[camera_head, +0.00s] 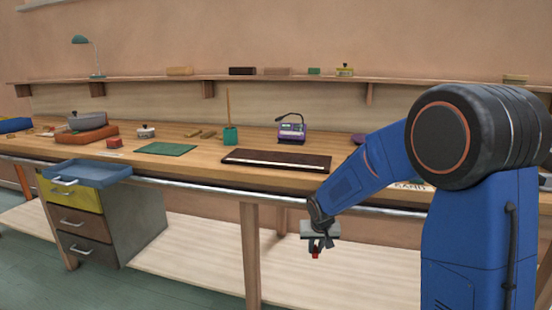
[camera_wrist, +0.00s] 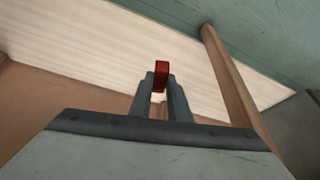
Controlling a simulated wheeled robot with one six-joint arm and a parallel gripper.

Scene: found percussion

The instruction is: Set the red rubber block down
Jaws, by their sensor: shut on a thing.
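The red rubber block (camera_head: 315,255) is between the fingertips of my gripper (camera_head: 318,246), which is shut on it. In the head view it hangs in the air in front of the workbench, lower than the bench top (camera_head: 205,150). In the wrist view the block (camera_wrist: 161,72) sticks out past the two dark fingers of my gripper (camera_wrist: 160,85). Part of the block is hidden between the fingers. Nothing is seen touching it from below.
A low pale shelf (camera_head: 195,250) and a wooden leg (camera_head: 250,255) are under the bench. A steel rail (camera_head: 190,180) runs along the bench's front. The bench top holds a dark long board (camera_head: 277,160), a green mat (camera_head: 166,149) and a purple device (camera_head: 291,130).

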